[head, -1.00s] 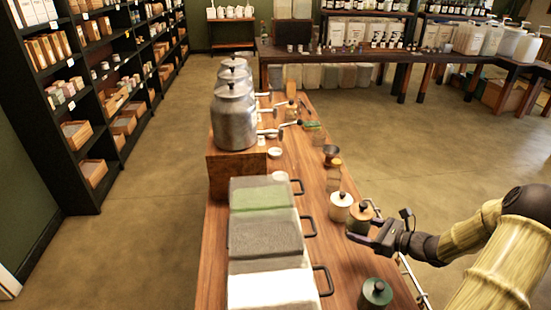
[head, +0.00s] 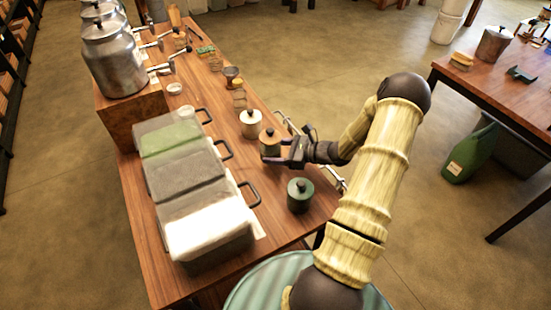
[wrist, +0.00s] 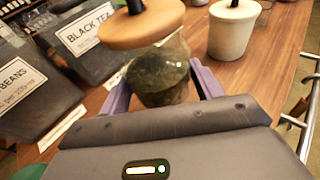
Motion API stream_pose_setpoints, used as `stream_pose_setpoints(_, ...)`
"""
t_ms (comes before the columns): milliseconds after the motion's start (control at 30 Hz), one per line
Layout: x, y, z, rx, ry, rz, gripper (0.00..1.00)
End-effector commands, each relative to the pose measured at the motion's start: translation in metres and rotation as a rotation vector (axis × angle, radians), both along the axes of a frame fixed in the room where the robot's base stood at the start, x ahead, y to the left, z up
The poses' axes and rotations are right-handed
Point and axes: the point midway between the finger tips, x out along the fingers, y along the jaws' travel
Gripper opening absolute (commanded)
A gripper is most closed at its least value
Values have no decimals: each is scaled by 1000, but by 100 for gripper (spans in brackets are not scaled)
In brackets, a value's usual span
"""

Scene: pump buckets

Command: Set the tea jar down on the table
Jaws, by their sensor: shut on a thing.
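The tea jar is clear glass with dark tea inside and a round wooden lid with a black knob. It shows in the head view (head: 269,146) and in the wrist view (wrist: 160,75). My gripper (head: 274,157) is shut on it, with a purple finger on each side of the glass. The jar is upright or nearly so, over the right side of the wooden table (head: 225,95). Its base is hidden by my gripper, so I cannot tell whether it touches the tabletop.
A white jar (head: 250,123) stands just beyond the tea jar, and a green jar (head: 299,193) stands nearer. Labelled bins (head: 205,225) line the left. A metal rail (wrist: 304,110) runs along the table's right edge. Bare wood shows between the bins and jars.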

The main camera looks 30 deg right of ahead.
Motion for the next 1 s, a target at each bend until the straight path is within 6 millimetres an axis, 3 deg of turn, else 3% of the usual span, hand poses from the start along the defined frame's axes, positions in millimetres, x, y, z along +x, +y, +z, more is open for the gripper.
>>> stream_pose_setpoints(167, 0, 0, -2, 2, -1, 0, 37)
stream_pose_setpoints(500, 0, 0, -40, 1, -1, 0, 37)
stream_pose_setpoints(867, 0, 0, -44, 1, -1, 0, 37)
stream_pose_setpoints(900, 0, 0, -45, 0, 0, 0, 67)
stream_pose_setpoints(1000, 0, 0, -44, 0, 0, 0, 86)
